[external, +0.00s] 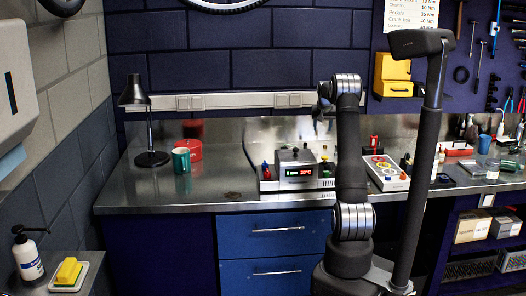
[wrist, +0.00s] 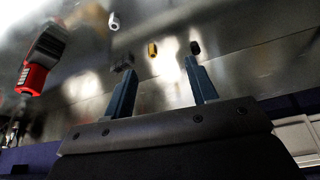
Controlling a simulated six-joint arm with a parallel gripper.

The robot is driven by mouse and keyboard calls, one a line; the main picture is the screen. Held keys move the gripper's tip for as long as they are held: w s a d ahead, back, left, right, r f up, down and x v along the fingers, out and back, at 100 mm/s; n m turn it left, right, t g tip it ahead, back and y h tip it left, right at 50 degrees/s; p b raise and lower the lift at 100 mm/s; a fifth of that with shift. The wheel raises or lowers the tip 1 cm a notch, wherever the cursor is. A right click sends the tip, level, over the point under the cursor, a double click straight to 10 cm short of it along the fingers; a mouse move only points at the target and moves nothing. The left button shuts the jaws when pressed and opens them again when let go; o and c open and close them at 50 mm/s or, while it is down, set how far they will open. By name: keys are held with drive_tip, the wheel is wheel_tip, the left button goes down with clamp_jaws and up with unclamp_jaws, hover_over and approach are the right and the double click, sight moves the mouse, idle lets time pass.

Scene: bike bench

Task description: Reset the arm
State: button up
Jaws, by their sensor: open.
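My gripper (wrist: 161,66) shows in the wrist view with its two blue-grey fingers spread apart and nothing held between them. Small parts lie on the metal bench beyond the fingertips: a white one (wrist: 114,21), a brass-coloured one (wrist: 152,49) and a dark one (wrist: 194,47). A dark blocky shape (wrist: 124,61) shows by the left fingertip; I cannot tell whether they touch. In the external view my arm rises in front of the bench and bends over at the top; its gripper end is mostly hidden behind the arm.
A red and grey device (wrist: 42,58) is at the left of the wrist view. On the metal bench (external: 225,160) are a black lamp (external: 150,120), green mug (external: 181,160), red container (external: 190,149), display unit (external: 296,168) and parts tray (external: 385,172). The bench's left-middle is fairly clear.

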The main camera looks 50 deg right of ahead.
drive_tip(key=w+a+f, duration=0.4)
drive_tip(key=w+a, duration=0.2)
drive_tip(key=w, duration=0.4)
drive_tip(key=shift+w+a+f, duration=0.3)
drive_tip(key=shift+w+f, duration=0.05)
drive_tip(key=shift+f, duration=0.05)
drive_tip(key=s+d+r, duration=0.2)
drive_tip(key=s+d, duration=0.3)
drive_tip(key=s, duration=0.3)
drive_tip(key=s+d+r, duration=0.3)
drive_tip(key=s+d, duration=0.3)
drive_tip(key=s, duration=0.3)
drive_tip(key=shift+s+d+r+m, duration=0.15)
drive_tip(key=shift+d+r+m, duration=0.1)
drive_tip(key=shift+r+m, duration=0.15)
